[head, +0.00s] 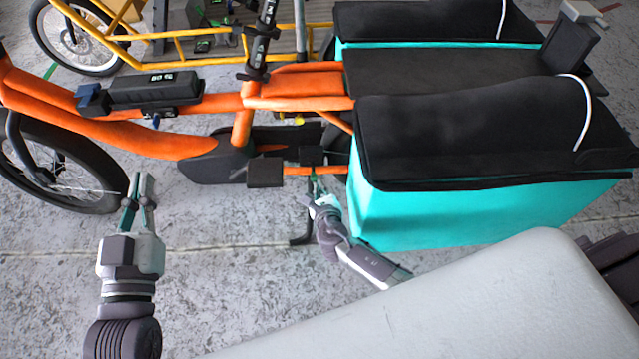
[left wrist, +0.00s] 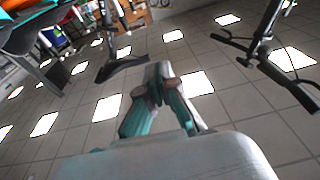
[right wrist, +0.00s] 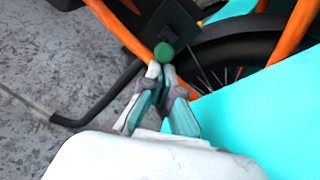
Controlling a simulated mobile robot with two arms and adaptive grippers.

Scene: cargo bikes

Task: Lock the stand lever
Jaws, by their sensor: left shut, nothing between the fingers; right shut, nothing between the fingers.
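The orange cargo bike (head: 150,140) stands across the head view, with a teal box (head: 440,220) at its rear. A green ball knob (right wrist: 164,53), which looks like the end of the stand lever, is just beyond my right fingertips in the right wrist view. The black stand leg (right wrist: 103,99) bends down to the floor there, and its foot also shows in the head view (head: 300,241). My right gripper (head: 315,188) is shut and empty, close to the knob; I cannot tell if they touch. My left gripper (head: 143,188) is shut and empty, apart from the bike near its front wheel.
The teal box wall is close beside my right gripper. A black pedal (head: 265,172) sticks out left of it. A yellow bike (head: 200,40) stands behind. The grey floor (head: 215,270) in front is clear. The left wrist view shows black stands (left wrist: 125,66) and a tiled surface with bright panels.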

